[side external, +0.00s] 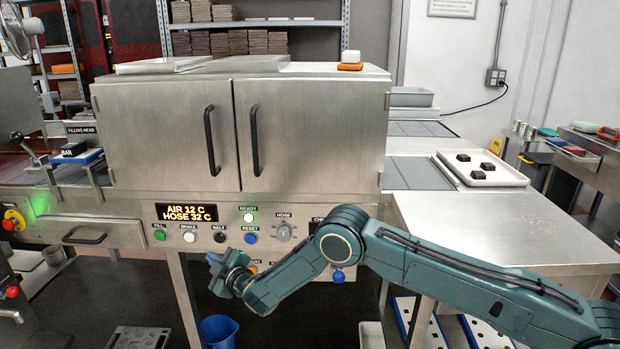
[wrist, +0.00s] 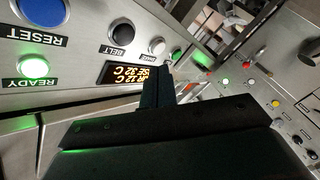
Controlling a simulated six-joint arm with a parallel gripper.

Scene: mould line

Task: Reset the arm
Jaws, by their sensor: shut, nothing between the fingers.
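My gripper (side external: 215,261) is shut and empty, in front of the cabinet's control panel (side external: 120,208), below the row of buttons in the side view. In the wrist view its dark closed fingers (wrist: 157,84) point towards the panel's display and white button. My arm (side external: 430,262) reaches in from the lower right, bent at the elbow. The blue RESET button (side external: 250,238) is just above and right of the gripper in the side view; it also shows at the top left of the wrist view (wrist: 42,10). The green READY lamp (wrist: 34,66) is lit.
The display (side external: 187,213) reads AIR 12 C, HOSE 32 C. FILL, SHAKE and BELT buttons and a HOSE knob (side external: 284,232) line the panel. A tray (side external: 508,177) with several dark pieces sits on the right bench. A blue bucket (side external: 219,331) stands below.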

